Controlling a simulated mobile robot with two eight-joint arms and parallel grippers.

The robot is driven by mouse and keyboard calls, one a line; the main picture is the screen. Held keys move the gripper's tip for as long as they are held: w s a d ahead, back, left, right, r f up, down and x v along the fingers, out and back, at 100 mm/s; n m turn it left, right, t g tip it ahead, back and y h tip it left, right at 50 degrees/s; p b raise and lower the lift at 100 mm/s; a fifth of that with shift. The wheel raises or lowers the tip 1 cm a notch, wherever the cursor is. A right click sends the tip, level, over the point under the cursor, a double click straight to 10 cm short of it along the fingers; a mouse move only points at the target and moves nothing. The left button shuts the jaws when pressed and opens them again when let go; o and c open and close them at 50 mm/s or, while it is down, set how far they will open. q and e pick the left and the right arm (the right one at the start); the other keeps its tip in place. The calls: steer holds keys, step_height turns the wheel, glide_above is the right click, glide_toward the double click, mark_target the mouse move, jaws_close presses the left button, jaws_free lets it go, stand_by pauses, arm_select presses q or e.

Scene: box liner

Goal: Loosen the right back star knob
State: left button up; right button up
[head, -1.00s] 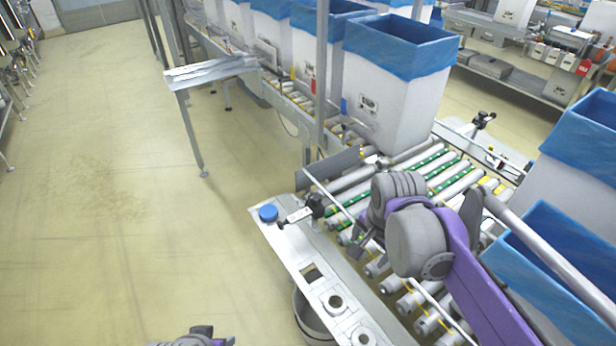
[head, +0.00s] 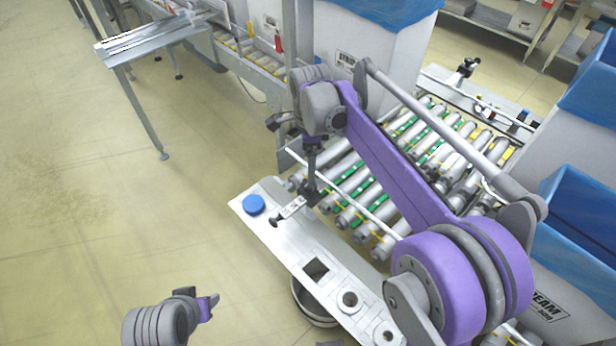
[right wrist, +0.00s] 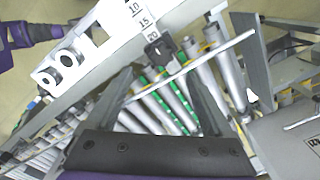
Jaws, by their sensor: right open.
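A black clamp with a knob (head: 315,197) sits on the near side rail beside a white scale strip. In the right wrist view the black clamp (right wrist: 156,52) lies beyond and between my fingertips, beside the strip's numbers. My right gripper (head: 291,155) is above and close to this clamp, with open fingers that also show in the right wrist view (right wrist: 158,75). Nothing is between them, and I cannot tell whether they touch the clamp. Another black clamp knob (head: 467,67) stands on the far side rail. My left gripper (head: 207,305) is low at left, away from the conveyor; its jaw opening is unclear.
A roller conveyor (head: 385,180) lies under my right arm. A metal side plate (head: 290,235) carries a blue cap (head: 254,205). Blue-lined white boxes (head: 375,50) stand behind and at right. A metal table (head: 160,40) is at the upper left; floor at left is clear.

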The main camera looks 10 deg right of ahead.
mark_target(308, 187)
step_height(308, 187, down, 8)
steer(key=shift+w+b, duration=0.1)
steer(key=shift+b, duration=0.3)
jaws_close()
stand_by(0.3)
